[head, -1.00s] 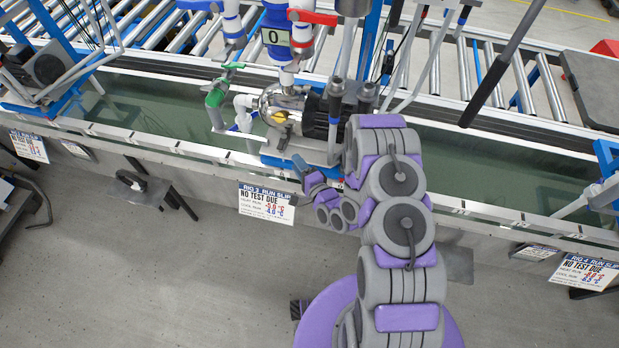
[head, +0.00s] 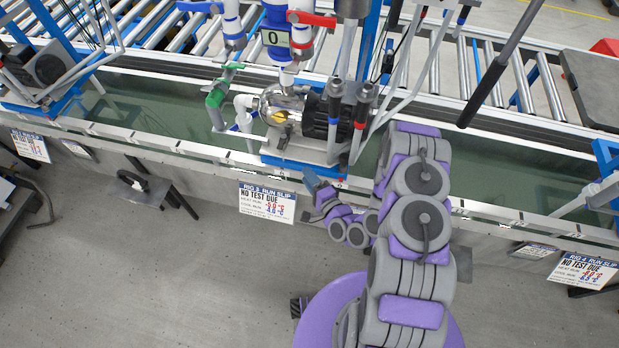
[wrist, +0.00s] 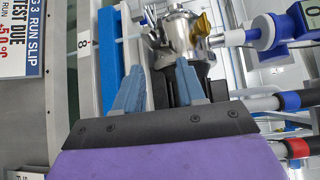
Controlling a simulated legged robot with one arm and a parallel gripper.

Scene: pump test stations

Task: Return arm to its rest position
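My arm is bent over the front edge of the pump bench. My gripper (head: 311,180) points up-left in the head view, just in front of the pump station's blue base (head: 300,168). In the wrist view my gripper (wrist: 160,66) shows two blue fingers spread apart, with nothing held between them. Beyond the fingers is the silver and black pump (wrist: 183,38) with a yellow part. In the head view the same pump (head: 292,108) stands behind the gripper, and I see no contact between them.
The bench's front rail (head: 195,150) runs across below the pump. A rig 3 run slip (head: 267,202) hangs left of my arm. Hoses and a red-collared handle (head: 361,110) rise close to my upper arm links. The floor in front is largely clear.

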